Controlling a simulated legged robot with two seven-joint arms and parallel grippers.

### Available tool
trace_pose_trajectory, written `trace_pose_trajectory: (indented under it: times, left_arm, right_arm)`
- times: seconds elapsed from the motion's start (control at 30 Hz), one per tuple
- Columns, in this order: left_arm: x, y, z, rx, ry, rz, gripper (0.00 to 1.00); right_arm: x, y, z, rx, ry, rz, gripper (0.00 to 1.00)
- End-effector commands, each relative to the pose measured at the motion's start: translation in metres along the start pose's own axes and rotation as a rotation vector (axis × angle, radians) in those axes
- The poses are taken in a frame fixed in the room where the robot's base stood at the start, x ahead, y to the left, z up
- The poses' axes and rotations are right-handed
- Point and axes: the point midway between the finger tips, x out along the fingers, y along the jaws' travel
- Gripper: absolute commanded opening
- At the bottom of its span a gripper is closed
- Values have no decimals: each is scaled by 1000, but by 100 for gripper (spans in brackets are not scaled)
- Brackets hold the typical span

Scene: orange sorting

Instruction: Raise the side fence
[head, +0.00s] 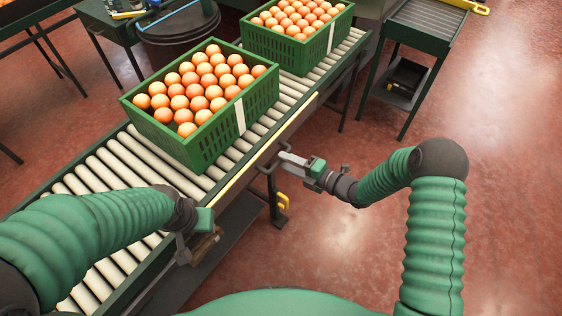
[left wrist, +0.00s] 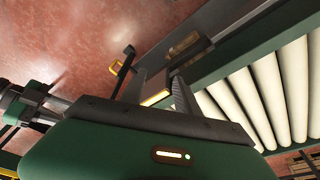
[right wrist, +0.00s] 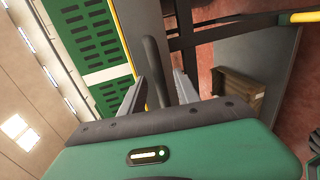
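The side fence (head: 246,182) is a long rail with a yellow strip along the conveyor's near side. In the right wrist view, its yellow edge (right wrist: 126,40) runs beside a grey panel and a dark upright handle (right wrist: 153,68). My right gripper (head: 284,160) is at the fence's near side; its fingers (right wrist: 157,92) are apart with the handle between them, and contact cannot be told. My left gripper (head: 192,250) is by the conveyor's near edge, lower left. Its fingers (left wrist: 158,92) are apart, with a grey, yellow-edged piece (left wrist: 155,98) showing between them.
Two green crates of oranges, one nearer (head: 213,135) and one farther (head: 290,60), stand on the conveyor rollers (head: 125,160). A yellow-handled fitting (head: 281,203) is below the rail. A dark side table (head: 420,28) stands at the upper right. Red floor to the right is clear.

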Motion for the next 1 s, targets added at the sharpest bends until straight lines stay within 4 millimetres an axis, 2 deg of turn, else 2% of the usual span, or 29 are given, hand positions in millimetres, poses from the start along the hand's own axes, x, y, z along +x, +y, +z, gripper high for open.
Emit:
trace_pose_trajectory:
  times: [0.1,0.2,0.47,0.77,1.0]
  left_arm:
    - [6,0,2,0,0,0,38]
    - [7,0,2,0,0,0,38]
    - [7,0,2,0,0,0,38]
    - [7,0,2,0,0,0,38]
    - [7,0,2,0,0,0,38]
  right_arm:
    - [20,-2,0,0,0,1,38]
    - [28,0,0,1,1,0,38]
    - [29,0,0,1,0,0,38]
    - [29,0,0,1,0,-1,0]
    - [29,-1,0,2,0,-3,0]
